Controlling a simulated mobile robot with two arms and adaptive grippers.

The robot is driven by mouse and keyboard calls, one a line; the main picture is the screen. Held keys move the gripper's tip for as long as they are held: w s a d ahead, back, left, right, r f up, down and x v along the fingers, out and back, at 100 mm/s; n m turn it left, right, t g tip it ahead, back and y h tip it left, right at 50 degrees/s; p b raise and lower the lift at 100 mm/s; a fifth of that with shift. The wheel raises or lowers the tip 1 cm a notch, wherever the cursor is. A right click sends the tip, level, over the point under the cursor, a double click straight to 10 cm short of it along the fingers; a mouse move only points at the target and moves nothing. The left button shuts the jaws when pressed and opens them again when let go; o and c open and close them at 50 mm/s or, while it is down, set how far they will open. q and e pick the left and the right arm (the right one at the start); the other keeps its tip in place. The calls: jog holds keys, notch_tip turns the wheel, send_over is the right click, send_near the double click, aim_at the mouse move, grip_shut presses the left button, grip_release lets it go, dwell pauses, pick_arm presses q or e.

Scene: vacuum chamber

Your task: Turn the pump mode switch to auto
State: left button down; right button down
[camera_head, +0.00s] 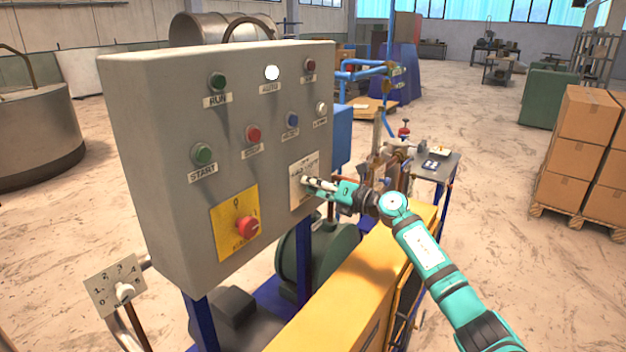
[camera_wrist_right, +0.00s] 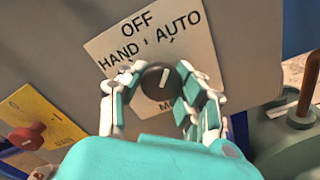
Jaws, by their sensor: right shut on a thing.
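The pump mode switch is a round black knob (camera_wrist_right: 160,80) with a white mark, on a tilted plate (camera_wrist_right: 203,48) lettered OFF, HAND and AUTO. In the wrist view the mark points up and slightly right, roughly toward the word AUTO. My right gripper (camera_wrist_right: 160,95) has its fingers on both sides of the knob and is shut on it. In the head view my right gripper (camera_head: 312,184) reaches the plate (camera_head: 304,168) from the right and hides the knob. My left gripper is not in view.
The grey control panel (camera_head: 150,130) carries several buttons and a red rotary switch (camera_head: 248,227) on a yellow plate. The lamp over the AUTO label (camera_head: 271,73) looks bright white. A yellow housing (camera_head: 350,290) lies below my right arm. Stacked boxes (camera_head: 585,125) stand at the right.

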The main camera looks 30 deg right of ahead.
jog(key=shift+m, duration=0.4)
jog(key=c, duration=0.9)
grip_release()
jog(key=shift+s+d, duration=0.15)
jog(key=shift+d, duration=0.05)
jog(key=v, duration=1.2)
jog(key=shift+f, duration=0.1)
